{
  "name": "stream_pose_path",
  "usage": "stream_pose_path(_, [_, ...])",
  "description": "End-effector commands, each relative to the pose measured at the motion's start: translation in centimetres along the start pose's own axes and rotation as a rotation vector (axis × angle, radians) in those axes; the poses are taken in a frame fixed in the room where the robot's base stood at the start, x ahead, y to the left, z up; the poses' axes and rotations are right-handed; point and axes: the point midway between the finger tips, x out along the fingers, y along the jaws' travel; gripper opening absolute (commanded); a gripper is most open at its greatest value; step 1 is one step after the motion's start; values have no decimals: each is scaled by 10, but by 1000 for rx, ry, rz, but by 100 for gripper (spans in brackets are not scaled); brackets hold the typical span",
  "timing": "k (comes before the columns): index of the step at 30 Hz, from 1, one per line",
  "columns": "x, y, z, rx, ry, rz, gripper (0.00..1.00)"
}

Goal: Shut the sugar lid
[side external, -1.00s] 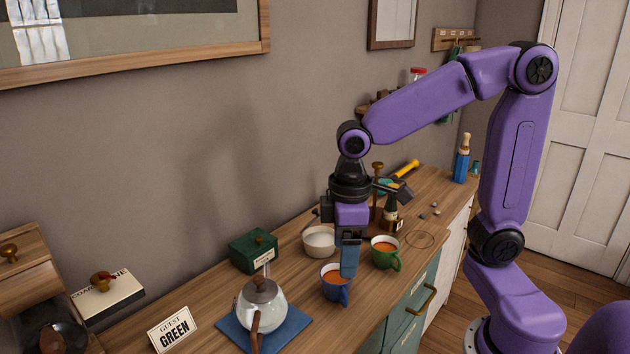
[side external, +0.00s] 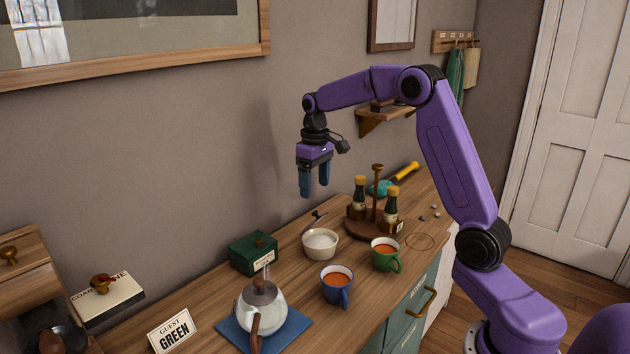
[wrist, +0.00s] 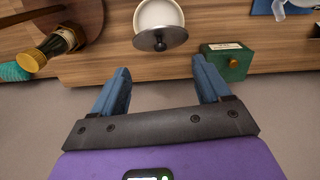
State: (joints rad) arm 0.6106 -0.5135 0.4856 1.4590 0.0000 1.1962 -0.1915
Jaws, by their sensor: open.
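The sugar bowl (side external: 320,244) is a cream bowl with white contents, standing on the wooden counter; it also shows at the top of the wrist view (wrist: 146,16). Its round grey lid (wrist: 160,39) with a dark knob stands raised on the wall side of the bowl, so the bowl is open. In the side view the lid (side external: 314,221) shows nearly edge-on. My gripper (side external: 315,191) is open and empty, pointing down, above and toward the wall from the bowl. In the wrist view the lid lies just beyond the gap between my fingertips (wrist: 161,68).
A green box (side external: 253,253) with a knob stands left of the bowl. A rack (side external: 368,228) with dark bottles stands right. A blue mug (side external: 337,287) and green mug (side external: 386,256) stand in front.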

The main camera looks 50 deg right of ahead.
Motion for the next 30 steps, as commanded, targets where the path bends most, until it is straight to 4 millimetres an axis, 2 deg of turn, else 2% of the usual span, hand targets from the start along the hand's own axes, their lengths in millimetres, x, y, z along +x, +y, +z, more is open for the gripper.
stream_pose_path(15, [82, -1, 1, 0, -5, -1, 77])
stream_pose_path(21, [95, -1, 1, 0, -1, 0, 77])
stream_pose_path(29, [96, -1, 1, 0, 0, 0, 77])
stream_pose_path(30, [96, -1, 1, 0, 0, 0, 68])
